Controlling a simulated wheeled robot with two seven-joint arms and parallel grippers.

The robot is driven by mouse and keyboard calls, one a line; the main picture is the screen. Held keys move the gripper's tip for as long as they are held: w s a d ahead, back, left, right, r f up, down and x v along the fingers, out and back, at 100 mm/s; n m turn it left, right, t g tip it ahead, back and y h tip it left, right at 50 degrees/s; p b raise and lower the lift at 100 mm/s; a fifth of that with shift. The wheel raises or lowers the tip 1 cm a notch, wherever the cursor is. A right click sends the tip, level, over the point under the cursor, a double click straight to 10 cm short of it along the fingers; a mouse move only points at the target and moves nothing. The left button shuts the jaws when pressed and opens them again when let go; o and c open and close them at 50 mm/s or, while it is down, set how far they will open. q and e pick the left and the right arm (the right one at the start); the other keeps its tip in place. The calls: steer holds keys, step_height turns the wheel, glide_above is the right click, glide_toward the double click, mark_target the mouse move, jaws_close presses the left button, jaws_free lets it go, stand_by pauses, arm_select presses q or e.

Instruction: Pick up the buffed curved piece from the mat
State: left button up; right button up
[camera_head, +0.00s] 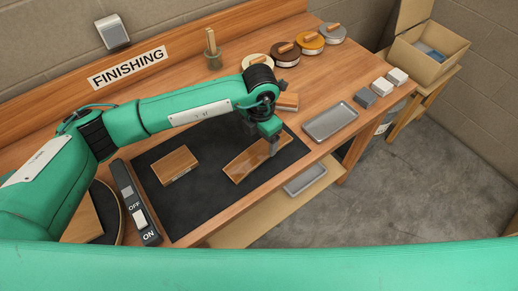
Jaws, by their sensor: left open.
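A curved wooden piece (243,166) with a glossy, darker look lies on the black mat (205,210). A lighter wooden block or piece (174,165) lies on the mat to its left. My left gripper (272,149) reaches down at the right end of the curved piece and covers part of that end. The gripper is open, but I cannot tell whether its fingers touch the piece. My right gripper is not in view.
A wooden block (287,102) lies behind my left gripper. A grey metal tray (329,122) is to the right of the mat. An ON/OFF switch strip (135,201) is at the left. Several round tins (285,54) stand at the back. A cardboard box (427,58) is far right.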

mark_target(259, 151)
arm_select(q)
steer(key=shift+f, duration=0.55)
steer(key=shift+f+p, duration=0.25)
steer(key=shift+p, duration=0.25)
step_height(259, 151, down, 4)
steer(key=shift+w+a+p, duration=0.1)
steer(key=shift+p, duration=1.05)
steer(key=shift+f, duration=0.35)
steer(key=c, duration=1.1)
steer(key=shift+r, duration=0.1)
